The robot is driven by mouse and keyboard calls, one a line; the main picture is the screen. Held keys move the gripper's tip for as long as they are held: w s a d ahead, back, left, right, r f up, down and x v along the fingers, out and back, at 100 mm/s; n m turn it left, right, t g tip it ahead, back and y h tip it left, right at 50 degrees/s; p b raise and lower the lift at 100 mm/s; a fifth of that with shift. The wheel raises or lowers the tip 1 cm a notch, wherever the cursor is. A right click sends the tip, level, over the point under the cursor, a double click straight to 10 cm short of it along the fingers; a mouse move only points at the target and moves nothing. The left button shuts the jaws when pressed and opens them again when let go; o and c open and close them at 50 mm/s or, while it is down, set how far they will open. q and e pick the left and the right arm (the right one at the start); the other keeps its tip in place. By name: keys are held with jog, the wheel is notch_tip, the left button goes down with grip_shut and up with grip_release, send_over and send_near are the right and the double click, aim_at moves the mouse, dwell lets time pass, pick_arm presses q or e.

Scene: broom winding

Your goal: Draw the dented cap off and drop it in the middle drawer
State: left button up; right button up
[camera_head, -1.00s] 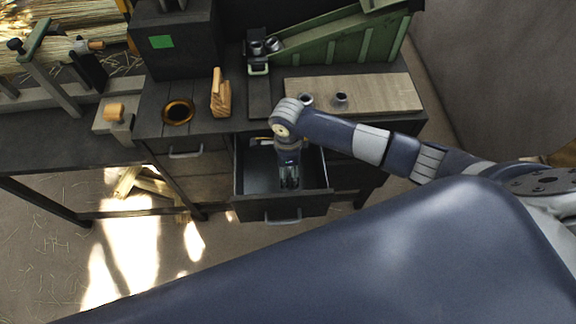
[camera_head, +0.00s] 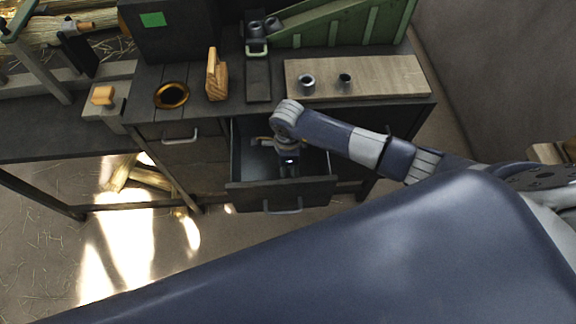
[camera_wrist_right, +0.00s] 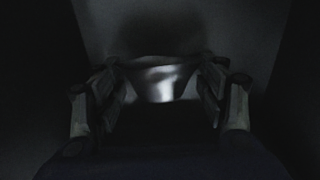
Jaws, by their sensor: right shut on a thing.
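The open middle drawer (camera_head: 300,192) is pulled out from under the bench. My right gripper (camera_wrist_right: 158,88) points down inside it; in the head view its fingertips are hidden by my own wrist and the dark interior. In the right wrist view the fingers are shut on a shiny metal piece, the cap (camera_wrist_right: 160,82), which sits between them. The view is too dark to show its dent or whether it touches the drawer floor. My left gripper is not in view.
Two small metal caps (camera_head: 307,83) (camera_head: 345,79) stand on a pale wooden board (camera_head: 395,77). A wooden holder (camera_head: 215,75) and a brown-rimmed round hole (camera_head: 172,95) are on the bench to the left. The drawer's front wall and sides stand close around my gripper.

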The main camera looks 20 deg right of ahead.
jog(key=o, duration=1)
jog(key=shift+o, duration=1.1)
jog(key=shift+r, duration=0.1)
jog(key=shift+r+p, duration=2.35)
jog(key=shift+r, duration=0.6)
